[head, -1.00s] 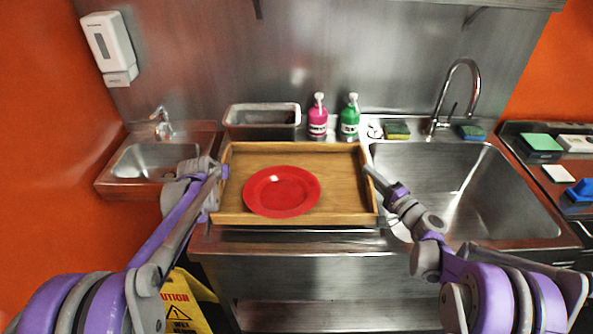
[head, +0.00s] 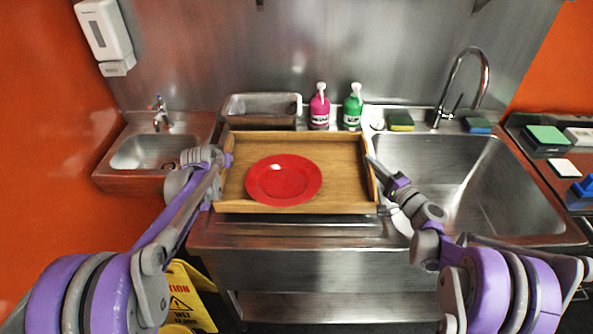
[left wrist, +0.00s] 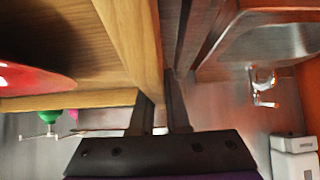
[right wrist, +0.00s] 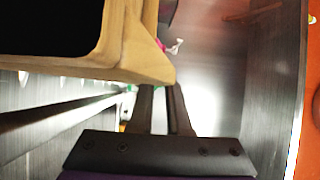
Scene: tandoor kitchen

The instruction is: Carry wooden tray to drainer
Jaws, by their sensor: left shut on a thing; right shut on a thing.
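The wooden tray (head: 345,172) is level over the steel counter, between the small basin and the large sink. A red plate (head: 284,180) lies on it, left of its middle. My left gripper (head: 229,160) is shut on the tray's left wall; the left wrist view shows the tray (left wrist: 128,35) at its fingers (left wrist: 158,112). My right gripper (head: 373,162) is shut on the tray's right wall; the right wrist view shows the tray's corner (right wrist: 150,65) by its fingers (right wrist: 162,98). The steel drainer surface (head: 300,229) shows below the tray's front edge, the rest hidden.
A steel bin (head: 262,111), a pink bottle (head: 319,108) and a green bottle (head: 352,108) stand behind the tray. The large sink (head: 465,185) is on the right, the small basin (head: 150,150) on the left. A yellow caution sign (head: 188,300) stands below left.

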